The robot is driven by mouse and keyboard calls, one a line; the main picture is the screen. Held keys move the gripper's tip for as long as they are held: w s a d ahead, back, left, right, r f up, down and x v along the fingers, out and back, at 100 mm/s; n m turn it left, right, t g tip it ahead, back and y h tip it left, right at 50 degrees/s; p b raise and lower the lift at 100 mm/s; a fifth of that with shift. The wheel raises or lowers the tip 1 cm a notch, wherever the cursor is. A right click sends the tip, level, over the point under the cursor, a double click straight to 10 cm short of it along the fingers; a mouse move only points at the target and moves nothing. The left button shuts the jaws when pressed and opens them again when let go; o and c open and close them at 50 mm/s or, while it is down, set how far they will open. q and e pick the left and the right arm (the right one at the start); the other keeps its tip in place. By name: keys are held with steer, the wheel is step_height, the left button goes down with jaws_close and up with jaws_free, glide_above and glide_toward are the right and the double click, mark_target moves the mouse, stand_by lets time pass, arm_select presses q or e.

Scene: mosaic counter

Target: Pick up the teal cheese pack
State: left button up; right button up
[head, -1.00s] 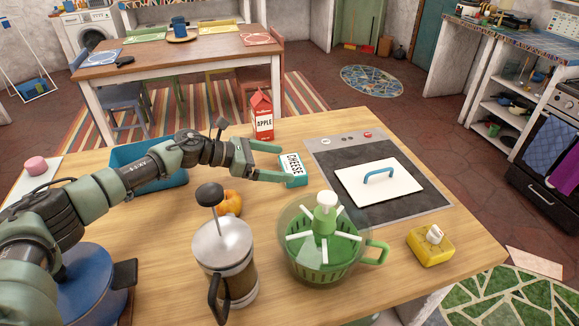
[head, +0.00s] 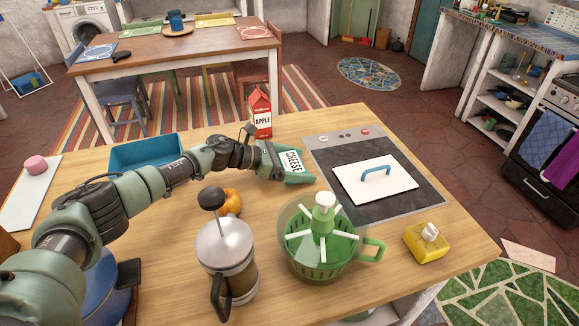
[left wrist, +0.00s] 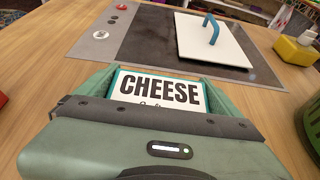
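The teal cheese pack (head: 293,161) has a white front with "CHEESE" on it and is at the back of the wooden counter, left of the cooktop. It also shows in the left wrist view (left wrist: 160,90), between the two fingers. My left gripper (head: 292,166) surrounds it, with one finger along each side. In the left wrist view the fingers (left wrist: 162,88) lie very close to the pack's sides; whether they press on it I cannot tell. The pack's lower part is hidden by the gripper body. My right gripper is not in view.
A red apple carton (head: 260,113) stands just behind the gripper. The cooktop (head: 335,153) bears a white board (head: 350,180) with a blue handle. A French press (head: 228,255), an orange fruit (head: 232,201), a green spinner bowl (head: 300,257) and a yellow sponge holder (head: 425,247) are nearer.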

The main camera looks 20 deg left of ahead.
arm_select(q)
steer(key=c, duration=0.5)
steer(key=shift+w, duration=0.1)
steer(key=shift+c, duration=0.3)
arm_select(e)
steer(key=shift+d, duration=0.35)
arm_select(q)
steer(key=shift+r, duration=0.1)
